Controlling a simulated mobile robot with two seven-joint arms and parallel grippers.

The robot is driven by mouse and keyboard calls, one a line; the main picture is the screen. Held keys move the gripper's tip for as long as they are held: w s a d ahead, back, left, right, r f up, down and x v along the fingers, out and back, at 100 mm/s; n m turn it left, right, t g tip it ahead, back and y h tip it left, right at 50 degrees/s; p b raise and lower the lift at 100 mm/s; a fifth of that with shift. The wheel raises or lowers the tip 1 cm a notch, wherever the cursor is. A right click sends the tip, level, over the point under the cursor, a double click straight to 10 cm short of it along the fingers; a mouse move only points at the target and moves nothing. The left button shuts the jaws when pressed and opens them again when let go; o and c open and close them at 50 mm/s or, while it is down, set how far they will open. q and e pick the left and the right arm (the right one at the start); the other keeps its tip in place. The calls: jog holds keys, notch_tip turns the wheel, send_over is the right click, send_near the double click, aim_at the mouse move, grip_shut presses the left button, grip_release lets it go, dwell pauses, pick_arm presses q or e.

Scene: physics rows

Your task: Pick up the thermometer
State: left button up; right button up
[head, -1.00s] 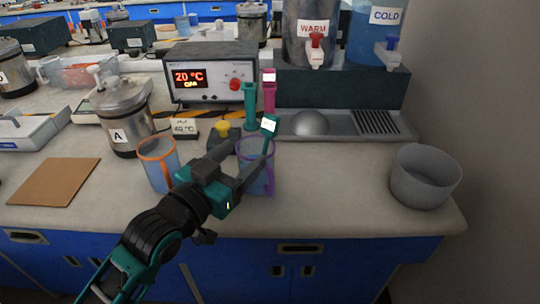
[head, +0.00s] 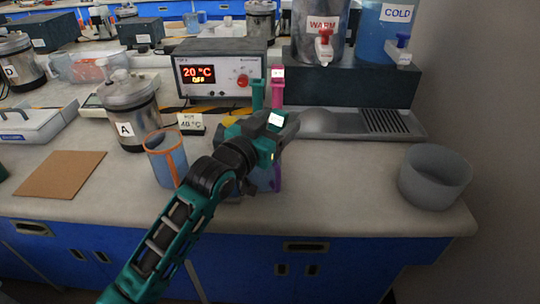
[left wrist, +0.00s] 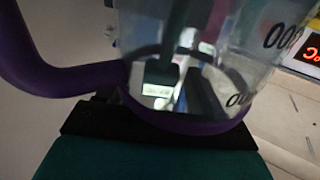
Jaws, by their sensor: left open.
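A thermometer with a small lit white display (head: 276,119) stands in the purple-rimmed beaker (head: 277,176); its lower part is hidden behind my gripper. My left gripper (head: 262,130) is open at the top of this beaker, close to the thermometer head. I cannot tell whether it touches. In the left wrist view the purple-rimmed beaker (left wrist: 190,127) is close, and a small display (left wrist: 156,89) shows through its clear wall. A teal thermometer-like piece (head: 258,95) and a magenta one (head: 277,88) stand behind. My right gripper is not in view.
An orange-rimmed beaker (head: 167,160) stands close left of my arm. A grey bowl (head: 434,176) is at the right. The heater box (head: 218,73) reads 20 °C, off. A metal pot A (head: 130,110), a brown board (head: 62,174) and a sink tray (head: 345,123) are around.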

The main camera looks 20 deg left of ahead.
pick_arm(q)
jog(key=shift+x, duration=0.85)
grip_shut()
